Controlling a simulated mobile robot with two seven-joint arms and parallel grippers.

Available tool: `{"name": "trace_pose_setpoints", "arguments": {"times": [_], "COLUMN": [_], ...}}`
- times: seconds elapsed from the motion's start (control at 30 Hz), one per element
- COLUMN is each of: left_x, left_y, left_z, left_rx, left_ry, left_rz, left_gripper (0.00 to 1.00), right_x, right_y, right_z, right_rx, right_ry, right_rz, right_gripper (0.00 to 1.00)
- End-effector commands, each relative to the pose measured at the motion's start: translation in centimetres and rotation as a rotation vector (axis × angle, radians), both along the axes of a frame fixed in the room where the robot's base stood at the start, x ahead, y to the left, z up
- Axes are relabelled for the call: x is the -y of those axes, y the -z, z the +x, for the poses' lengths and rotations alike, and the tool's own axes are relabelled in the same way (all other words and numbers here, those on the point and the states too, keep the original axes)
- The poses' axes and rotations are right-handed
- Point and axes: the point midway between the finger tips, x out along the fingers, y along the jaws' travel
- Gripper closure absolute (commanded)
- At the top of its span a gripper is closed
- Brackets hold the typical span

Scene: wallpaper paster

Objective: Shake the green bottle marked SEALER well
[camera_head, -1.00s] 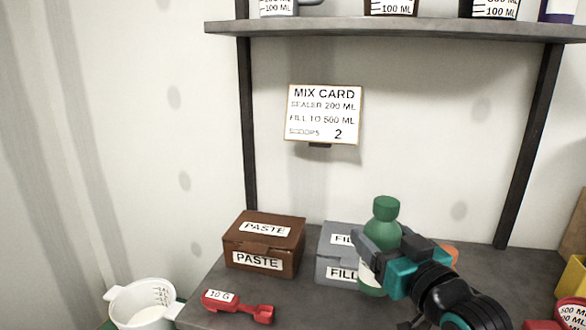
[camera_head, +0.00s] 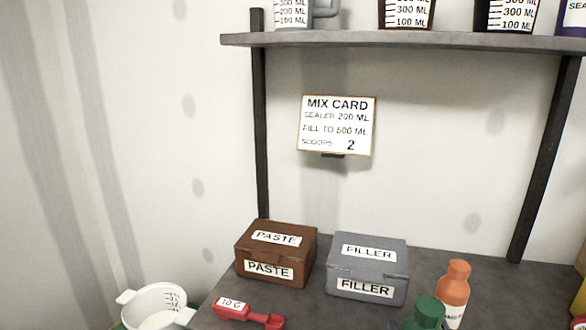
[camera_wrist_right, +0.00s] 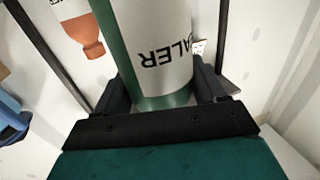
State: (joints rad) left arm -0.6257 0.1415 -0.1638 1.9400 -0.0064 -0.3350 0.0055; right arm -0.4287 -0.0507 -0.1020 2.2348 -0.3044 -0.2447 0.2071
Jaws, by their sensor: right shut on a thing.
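The green SEALER bottle (camera_head: 427,311) shows only its cap and shoulder at the bottom edge of the head view, in front of the orange bottle. In the right wrist view its white label (camera_wrist_right: 158,45) reads "ALER", upside down. My right gripper (camera_wrist_right: 163,88) is shut on the bottle, with a dark finger on each side of it. The gripper itself is mostly below the head view. The bottle's lower body and whether it touches the table cannot be seen in the head view. My left gripper is not in view.
A brown PASTE box (camera_head: 276,254), grey FILLER box (camera_head: 395,268), red 10 G scoop (camera_head: 248,312) and orange bottle (camera_head: 454,290) stand on the table. A white measuring cup (camera_head: 155,306) is lower left. Above are the MIX CARD (camera_head: 336,125) and a shelf (camera_head: 400,42) with cups.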

Motion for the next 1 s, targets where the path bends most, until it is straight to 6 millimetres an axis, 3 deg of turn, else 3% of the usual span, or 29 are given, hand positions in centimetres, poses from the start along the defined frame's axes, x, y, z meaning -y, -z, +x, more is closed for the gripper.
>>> {"name": "trace_pose_setpoints", "arguments": {"times": [0.07,0.47,0.53,0.6,0.67,0.73,0.77,0.93,1.0], "left_x": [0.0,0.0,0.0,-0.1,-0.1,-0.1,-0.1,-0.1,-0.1], "left_y": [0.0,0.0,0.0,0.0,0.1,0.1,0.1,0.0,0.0], "left_z": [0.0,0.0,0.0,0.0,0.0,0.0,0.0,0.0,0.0], "left_rx": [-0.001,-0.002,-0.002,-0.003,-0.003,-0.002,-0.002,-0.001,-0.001], "left_ry": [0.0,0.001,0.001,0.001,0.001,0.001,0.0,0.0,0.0], "left_rz": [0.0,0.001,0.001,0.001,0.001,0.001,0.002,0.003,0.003], "left_gripper": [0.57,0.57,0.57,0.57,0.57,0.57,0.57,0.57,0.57], "right_x": [0.0,0.0,0.0,0.0,0.0,-0.1,0.0,0.0,0.0], "right_y": [-0.2,-0.2,-2.0,-6.1,-8.7,-9.6,-9.2,-1.0,0.2], "right_z": [0.0,0.0,0.1,0.0,0.0,0.0,0.0,-0.1,0.0], "right_rx": [0.005,0.004,0.016,0.026,0.024,0.012,0.004,-0.015,-0.001], "right_ry": [-0.001,-0.001,-0.002,-0.004,-0.003,-0.003,-0.002,-0.001,0.0], "right_rz": [0.0,0.0,0.0,0.0,0.001,0.001,0.001,0.0,0.001], "right_gripper": [0.4,0.79,0.85,0.92,0.93,0.93,0.93,0.93,0.93]}}
